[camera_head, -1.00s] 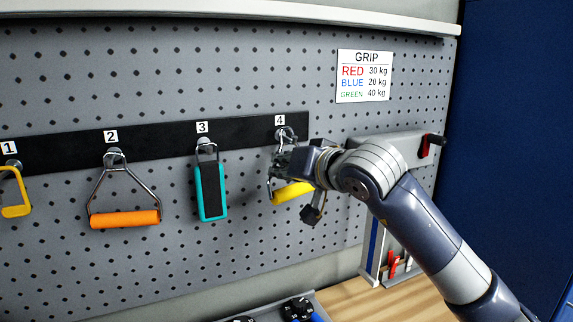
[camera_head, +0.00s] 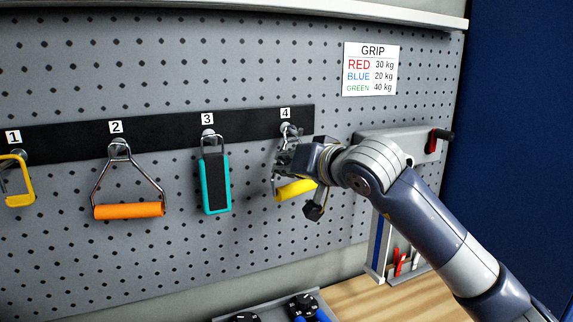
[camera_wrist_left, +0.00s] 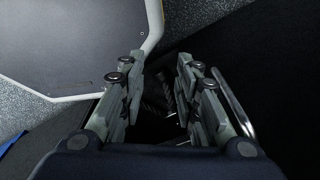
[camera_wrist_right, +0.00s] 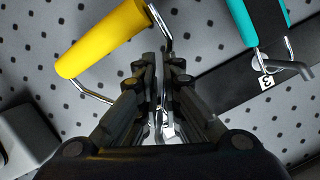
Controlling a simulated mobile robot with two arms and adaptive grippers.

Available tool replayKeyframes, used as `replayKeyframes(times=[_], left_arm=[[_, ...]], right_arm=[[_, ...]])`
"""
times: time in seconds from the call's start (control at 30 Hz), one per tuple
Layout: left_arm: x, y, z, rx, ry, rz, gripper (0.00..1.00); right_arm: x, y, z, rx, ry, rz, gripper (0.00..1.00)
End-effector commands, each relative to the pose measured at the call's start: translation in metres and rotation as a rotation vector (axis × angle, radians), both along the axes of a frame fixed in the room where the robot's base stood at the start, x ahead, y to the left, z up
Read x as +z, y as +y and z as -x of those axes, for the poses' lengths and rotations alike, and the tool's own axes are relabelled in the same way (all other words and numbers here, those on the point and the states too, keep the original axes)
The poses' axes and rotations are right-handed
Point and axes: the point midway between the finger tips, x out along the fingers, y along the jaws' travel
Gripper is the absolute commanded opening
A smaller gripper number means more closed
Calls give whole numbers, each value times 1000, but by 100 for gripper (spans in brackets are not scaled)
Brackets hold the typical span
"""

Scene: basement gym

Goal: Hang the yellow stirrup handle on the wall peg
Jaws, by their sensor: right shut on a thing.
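The yellow stirrup handle (camera_head: 295,190) is at the wall under label 4, its yellow grip tilted and its metal frame partly hidden by my right gripper. My right gripper (camera_head: 287,158) is shut on the handle's metal frame. The right wrist view shows the yellow grip (camera_wrist_right: 103,40) at upper left and the metal frame running between the fingers (camera_wrist_right: 163,75). The peg under label 4 (camera_head: 287,129) is just above the gripper; I cannot tell whether the frame is on it. My left gripper (camera_wrist_left: 155,75) is open and empty, low near the floor.
An orange stirrup handle (camera_head: 129,211) hangs at peg 2, a teal strap handle (camera_head: 215,185) at peg 3, and a yellow handle (camera_head: 19,188) at peg 1. A grey bracket with a red part (camera_head: 434,141) is right of my gripper. Dumbbell-like black items (camera_head: 303,304) lie below.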

Motion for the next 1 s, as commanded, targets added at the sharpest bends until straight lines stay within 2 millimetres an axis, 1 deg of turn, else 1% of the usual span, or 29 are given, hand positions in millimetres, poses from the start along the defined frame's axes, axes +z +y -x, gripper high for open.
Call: replayKeyframes(times=[0.1, 0.13, 0.17, 0.2, 0.23, 0.47, 0.53, 0.67, 0.77, 1.0], left_arm=[[0, 0, 0, 0, 0, 0, 30], [0, 0, 0, 0, 0, 0, 30], [0, 0, 0, 0, 0, 0, 30], [0, 0, 0, 0, 0, 0, 30], [0, 0, 0, 0, 0, -1, 30], [0, 1, 0, -1, 0, -1, 30], [0, 4, 1, -1, 0, -5, 30], [0, 4, 1, 0, 1, -5, 30], [0, 3, 1, 0, 0, -3, 30], [0, 2, 0, 0, 1, -2, 30]], right_arm=[[0, 1, 0, 1, 1, 0, 0], [0, 0, 0, 1, 1, 0, 11], [0, 0, 0, 1, 1, 0, 18], [0, 1, 0, 1, 1, 0, 27], [0, 1, 0, 1, 1, 0, 30], [0, 0, 0, 1, 1, 0, 30], [-2, 0, 0, 0, 4, 1, 30], [1, -3, 6, 1, 2, 1, 30], [6, -11, 17, 0, -2, 1, 30], [20, -36, 60, -1, -4, 2, 30]])
